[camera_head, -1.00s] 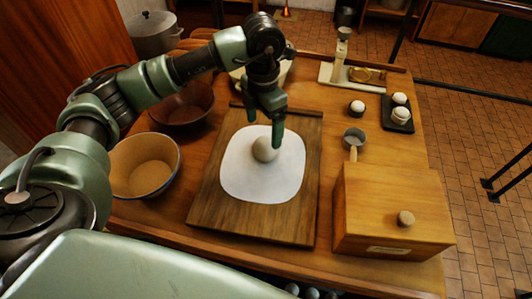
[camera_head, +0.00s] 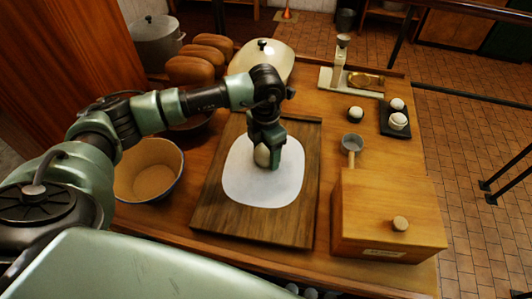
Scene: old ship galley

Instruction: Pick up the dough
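The dough (camera_head: 262,157) is a small pale ball on a white rounded sheet (camera_head: 262,192). The sheet lies on a dark wooden board (camera_head: 225,222) in the middle of the table. My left gripper (camera_head: 266,153) is down at the dough from above. One dark green finger stands close against its right side and covers part of it. The other finger is by its upper left. I cannot tell whether the fingers press on the dough, which appears to rest on the sheet. My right gripper is not in view.
A wooden box (camera_head: 385,215) with a knob stands right of the board, with a small metal cup (camera_head: 352,142) behind it. A bowl (camera_head: 146,178) is at left. Bread loaves (camera_head: 190,69), a domed lid (camera_head: 266,55) and a scale (camera_head: 338,73) stand at the back.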

